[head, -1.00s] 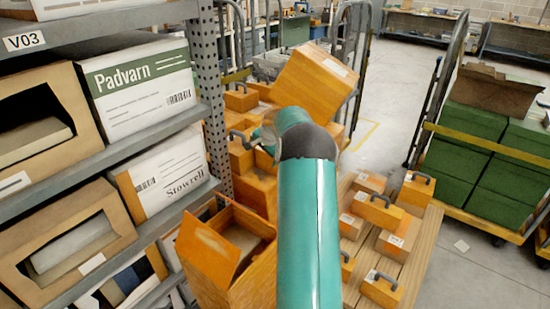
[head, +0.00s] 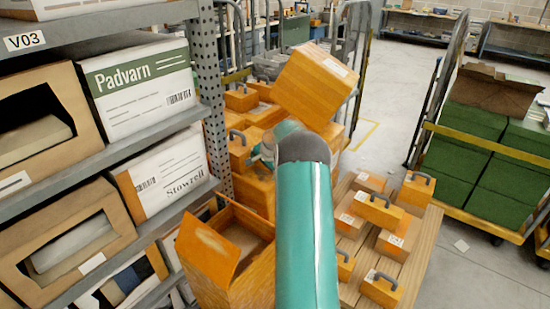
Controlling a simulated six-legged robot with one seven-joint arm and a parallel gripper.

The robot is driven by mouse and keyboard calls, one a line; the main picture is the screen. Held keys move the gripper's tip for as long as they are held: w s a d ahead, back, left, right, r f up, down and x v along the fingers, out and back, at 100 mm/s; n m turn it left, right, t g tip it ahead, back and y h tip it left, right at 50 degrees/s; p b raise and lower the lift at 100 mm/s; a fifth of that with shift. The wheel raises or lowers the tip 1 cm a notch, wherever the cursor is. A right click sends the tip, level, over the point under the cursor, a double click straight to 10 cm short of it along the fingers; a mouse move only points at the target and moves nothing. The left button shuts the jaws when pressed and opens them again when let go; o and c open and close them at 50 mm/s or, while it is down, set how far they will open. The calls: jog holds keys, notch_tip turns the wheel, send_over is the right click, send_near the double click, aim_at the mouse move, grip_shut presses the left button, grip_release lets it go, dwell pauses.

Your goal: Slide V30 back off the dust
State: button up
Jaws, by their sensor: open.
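I cannot read V30 on anything in the head view, and I cannot make out any dust patch. The one legible tag, V03 (head: 25,42), is on the upper shelf edge at the left. Orange cases with dark handles are piled behind my arm, one of them this case (head: 242,100). Several smaller orange cases, such as this one with a white label (head: 379,211), lie on a slatted wooden surface (head: 415,262) right of my arm. My teal arm rises through the middle and bends left at a grey joint. My gripper's fingers do not show; the arm's far end is mostly hidden among the cases.
A grey rack at the left holds a Padvarn box (head: 138,85), a Stowcrll box (head: 165,178) and open brown boxes. An open orange box (head: 228,262) stands beside the rack. A large tilted orange box (head: 316,85) tops the pile. Green crates (head: 465,160) fill a cart at right.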

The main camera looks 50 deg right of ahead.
jog(key=shift+s+a+r, duration=0.1)
jog(key=shift+a, duration=1.35)
notch_tip(320, 180, up, 13)
jog(key=shift+d, duration=0.1)
jog(key=d+f, duration=0.1)
jog(key=f, duration=0.3)
jog(key=d+f, duration=0.1)
jog(key=f, duration=0.8)
jog(key=shift+d+f, duration=0.1)
jog(key=shift+d, duration=0.3)
dwell(0.4)
